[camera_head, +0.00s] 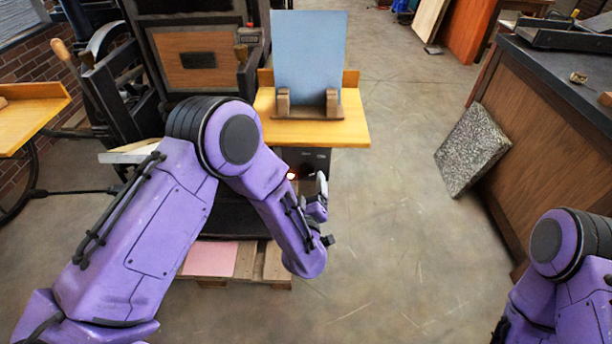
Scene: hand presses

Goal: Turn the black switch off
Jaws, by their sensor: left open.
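A dark box (312,158) sits under the yellow wooden shelf of the hand press, and a small red light (291,176) glows low on it. I cannot make out the black switch itself; my left forearm and gripper cover part of this area. My left gripper (320,192) is at the lower right of the box, just right of the red light. It is open, and I see nothing between its fingers. I cannot tell whether it touches the box. My right arm shows at the lower right, with its gripper out of view.
The black press (200,60) stands behind my left arm. A blue board (309,60) stands upright in wooden holders on the yellow shelf (345,133). A pink sheet (211,259) lies on a wooden pallet below. A speckled slab (471,150) leans on the right cabinet. The middle floor is clear.

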